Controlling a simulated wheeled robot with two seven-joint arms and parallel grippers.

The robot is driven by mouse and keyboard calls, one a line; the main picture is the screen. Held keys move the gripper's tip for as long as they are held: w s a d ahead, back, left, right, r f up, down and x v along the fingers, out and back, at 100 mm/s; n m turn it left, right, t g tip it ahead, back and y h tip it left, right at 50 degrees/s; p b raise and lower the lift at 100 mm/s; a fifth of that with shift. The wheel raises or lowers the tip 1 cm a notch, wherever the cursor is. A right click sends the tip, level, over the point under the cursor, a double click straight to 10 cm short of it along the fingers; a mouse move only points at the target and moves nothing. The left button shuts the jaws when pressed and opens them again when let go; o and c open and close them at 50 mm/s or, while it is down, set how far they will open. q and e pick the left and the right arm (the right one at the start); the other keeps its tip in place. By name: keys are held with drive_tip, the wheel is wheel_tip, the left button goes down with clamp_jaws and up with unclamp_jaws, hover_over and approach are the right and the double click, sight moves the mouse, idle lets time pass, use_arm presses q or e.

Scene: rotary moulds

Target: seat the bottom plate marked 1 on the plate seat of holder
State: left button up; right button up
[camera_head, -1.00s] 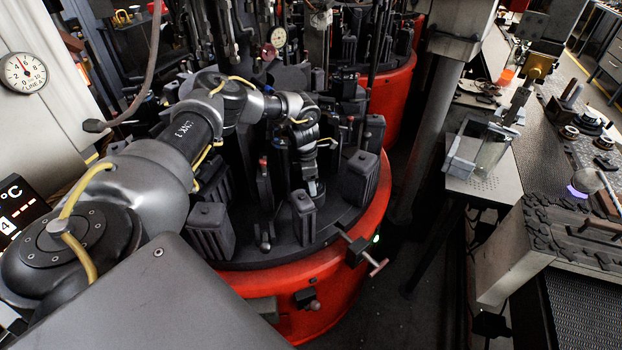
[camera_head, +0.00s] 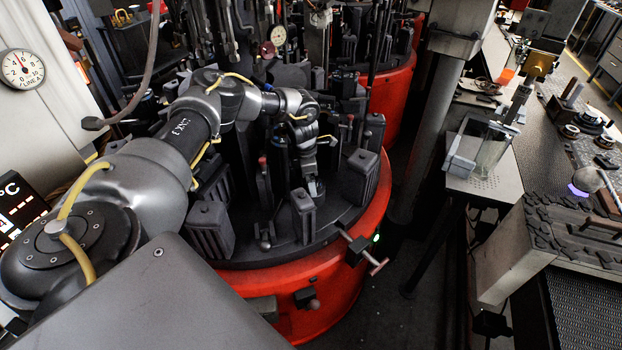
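My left arm comes in from the left and reaches over the black turntable (camera_head: 285,248) of the red rotary machine. My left gripper (camera_head: 315,188) points down among the dark mould parts, just behind a small finned block (camera_head: 303,215). Its fingertips are too small and dark to tell open from shut, or whether it holds anything. I cannot make out a bottom plate marked 1. The holder and its plate seat cannot be told apart from the dark uprights around the gripper. My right gripper is not in view.
Finned blocks stand on the turntable at left (camera_head: 210,230) and right (camera_head: 359,177) of the gripper. A red-tipped lever (camera_head: 264,185) rises close to its left. A grey post (camera_head: 436,110) and a bench with a clear box (camera_head: 490,148) stand to the right.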

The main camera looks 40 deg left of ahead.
use_arm(q)
drive_tip(key=r, duration=0.2)
drive_tip(key=r+b, duration=0.1)
drive_tip(key=r, duration=0.3)
drive_tip(key=shift+s+a+r+b, duration=0.25)
drive_tip(key=shift+s+r+b, duration=0.05)
drive_tip(key=shift+r, duration=0.05)
drive_tip(key=shift+r, duration=0.15)
wheel_tip(320, 180, up, 7)
drive_tip(key=p, duration=0.6)
drive_tip(key=shift+w, duration=0.15)
drive_tip(key=shift+f, duration=0.25)
